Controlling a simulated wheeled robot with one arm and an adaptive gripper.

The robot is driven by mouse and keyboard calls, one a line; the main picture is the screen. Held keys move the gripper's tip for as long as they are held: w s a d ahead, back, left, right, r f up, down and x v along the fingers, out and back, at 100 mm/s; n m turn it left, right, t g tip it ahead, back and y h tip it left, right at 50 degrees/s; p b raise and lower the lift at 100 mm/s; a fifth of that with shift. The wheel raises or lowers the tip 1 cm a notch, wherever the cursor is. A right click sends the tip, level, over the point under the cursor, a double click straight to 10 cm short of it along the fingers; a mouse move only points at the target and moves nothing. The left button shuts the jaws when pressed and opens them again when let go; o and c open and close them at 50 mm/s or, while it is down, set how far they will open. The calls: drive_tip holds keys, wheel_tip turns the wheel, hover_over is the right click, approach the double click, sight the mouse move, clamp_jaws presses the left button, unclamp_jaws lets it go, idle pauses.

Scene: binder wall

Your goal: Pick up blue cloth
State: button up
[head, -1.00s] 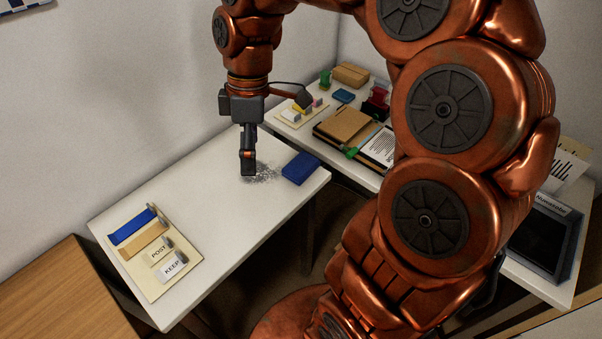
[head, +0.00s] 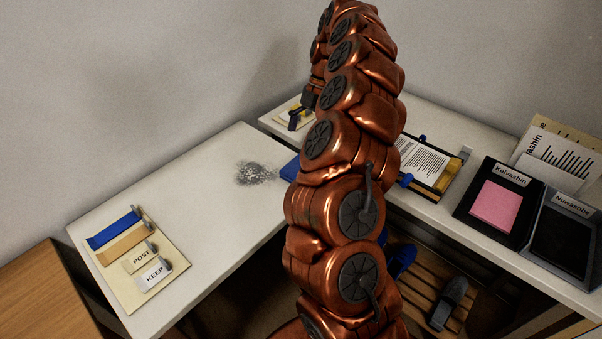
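The blue cloth (head: 290,168) looks like a flat, folded blue piece at the right end of the near white table. My arm hides its right part. A grey dusty smudge (head: 256,174) lies on the tabletop just left of it. My gripper (head: 308,98) is at the far end of the arm, over the back table and well beyond the cloth. My own arm links cover most of it, so its fingers and anything between them cannot be made out.
Black trays (head: 492,205), a clipboard with papers (head: 424,163) and a small card with coloured pieces (head: 284,117) are on the back table. Shoes stand on a slatted rack (head: 450,300) below.

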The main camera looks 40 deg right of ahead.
sight(298, 167)
drive_tip(key=shift+s+d+f, duration=0.1)
drive_tip(key=shift+d+f, duration=0.15)
drive_tip(key=shift+f, duration=0.15)
drive_tip(key=shift+x, duration=1.15)
drive_tip(key=shift+s+a+f+p, duration=0.2)
drive_tip(key=shift+a+f+p, duration=0.2)
drive_tip(key=shift+a+f, duration=0.4)
drive_tip(key=shift+x, duration=1.5)
drive_tip(key=shift+d, duration=0.1)
drive_tip(key=c, duration=1.1)
drive_tip(key=shift+r, duration=0.1)
drive_tip(key=shift+r, duration=1.6)
drive_tip(key=s+a+r+b, duration=0.1)
drive_tip(key=s+a+b, duration=0.1)
drive_tip(key=s, duration=1.4)
drive_tip(key=shift+a+r+b, duration=0.15)
drive_tip(key=shift+r+b, duration=0.15)
drive_tip(key=shift+b, duration=0.2)
